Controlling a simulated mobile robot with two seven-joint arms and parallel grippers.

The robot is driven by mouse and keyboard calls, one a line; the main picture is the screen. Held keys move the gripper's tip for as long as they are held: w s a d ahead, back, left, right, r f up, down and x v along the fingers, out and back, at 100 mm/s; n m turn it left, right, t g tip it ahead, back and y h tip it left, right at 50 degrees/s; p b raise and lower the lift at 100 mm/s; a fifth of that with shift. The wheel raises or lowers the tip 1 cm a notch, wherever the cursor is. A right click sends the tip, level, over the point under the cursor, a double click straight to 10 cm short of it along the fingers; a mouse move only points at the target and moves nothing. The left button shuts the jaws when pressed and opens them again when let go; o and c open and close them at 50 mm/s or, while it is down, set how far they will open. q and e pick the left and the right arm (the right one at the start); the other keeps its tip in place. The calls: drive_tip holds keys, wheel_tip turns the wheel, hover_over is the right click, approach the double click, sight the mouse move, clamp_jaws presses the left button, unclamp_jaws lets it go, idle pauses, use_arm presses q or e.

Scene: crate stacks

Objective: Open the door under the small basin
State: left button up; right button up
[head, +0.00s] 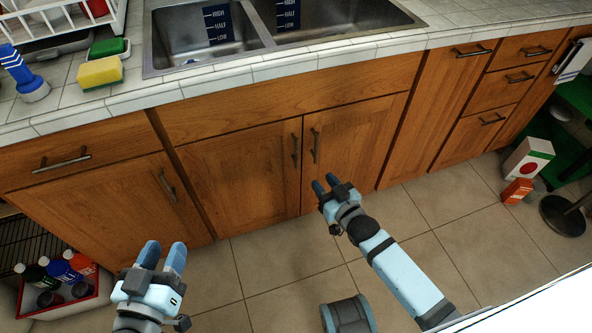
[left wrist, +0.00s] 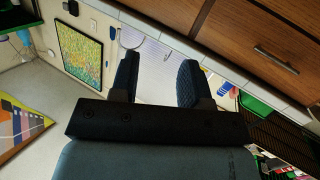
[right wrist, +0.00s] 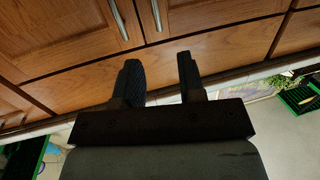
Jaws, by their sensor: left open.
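The sink has a smaller left basin (head: 203,35) and a larger right basin (head: 330,18). Under it are two shut wooden doors. The left door (head: 240,175) has an upright bar handle (head: 295,149) near its right edge. The right door (head: 355,140) has its handle (head: 315,146) just beside it. My right gripper (head: 326,187) is open and empty in front of the right door, below the handles in the head view. Two bar handles (right wrist: 118,18) show beyond its fingers in the right wrist view. My left gripper (head: 162,256) is open and empty, low at the left, away from both handles.
A drawer (head: 75,160) and another cabinet door (head: 130,205) are left of the sink doors. A crate of bottles (head: 62,290) stands at lower left. A carton (head: 528,160) and an orange box (head: 517,191) are on the right floor. The tiled floor (head: 270,255) between is mostly clear.

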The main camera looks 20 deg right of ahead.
sight(297, 152)
drive_tip(key=shift+t, duration=0.3)
drive_tip(key=b+x, duration=0.2)
drive_tip(key=x, duration=0.3)
drive_tip(key=f+b+x, duration=0.1)
drive_tip(key=x, duration=0.4)
drive_tip(key=f+b+x, duration=0.1)
drive_tip(key=b+x, duration=0.1)
drive_tip(key=x, duration=0.3)
drive_tip(key=shift+w+d+f+b, duration=0.2)
drive_tip(key=shift+w+b, duration=0.15)
use_arm(q)
drive_tip(key=d+r+t+h, duration=0.2)
drive_tip(key=shift+s+d+r+h, duration=0.2)
drive_tip(key=shift+h, duration=0.1)
use_arm(e)
clamp_jaws()
